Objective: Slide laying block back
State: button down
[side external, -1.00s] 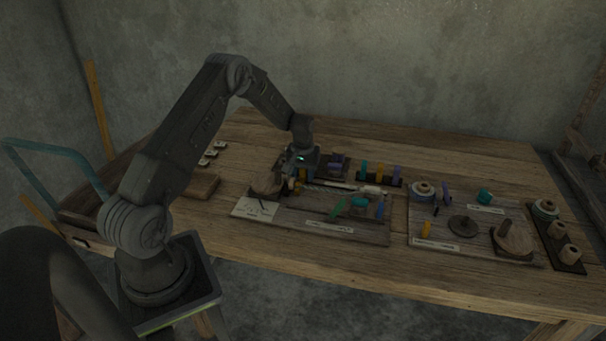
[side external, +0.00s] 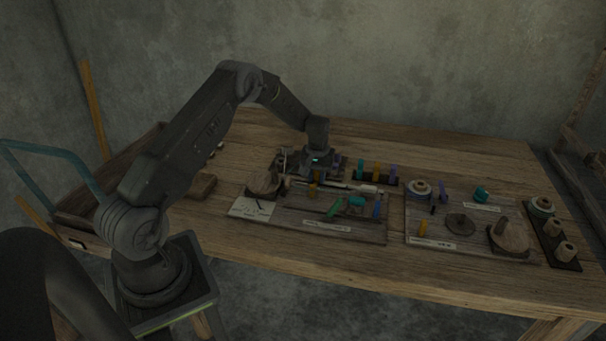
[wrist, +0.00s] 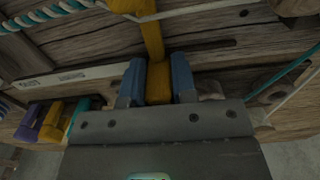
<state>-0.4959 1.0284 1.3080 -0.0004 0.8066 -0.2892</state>
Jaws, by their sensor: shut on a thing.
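My gripper (wrist: 158,85) is shut on a yellow block (wrist: 158,80) in the wrist view. Its blue fingers stand on either side of the block, which joins a yellow bar (wrist: 151,35) reaching up the picture. I take this to be the laying block; no label on it can be read. In the side external view my gripper (side external: 316,168) is low over the back of the left wooden board (side external: 285,226). An orange-yellow piece shows just below it, and the fingertips are too dark to make out.
Green (side external: 334,212) and teal (side external: 357,201) pieces lie on the same board. A rack with coloured pegs (side external: 376,172) stands behind it to the right. A second board (side external: 468,254) with spools is farther right. The table's front strip (side external: 300,255) is clear.

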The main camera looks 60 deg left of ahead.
jog(key=shift+w+d, duration=0.7)
jog(key=shift+w, duration=0.05)
jog(key=c, duration=0.9)
grip_release()
notch_tip(320, 180, up, 14)
jog(key=shift+f, duration=0.1)
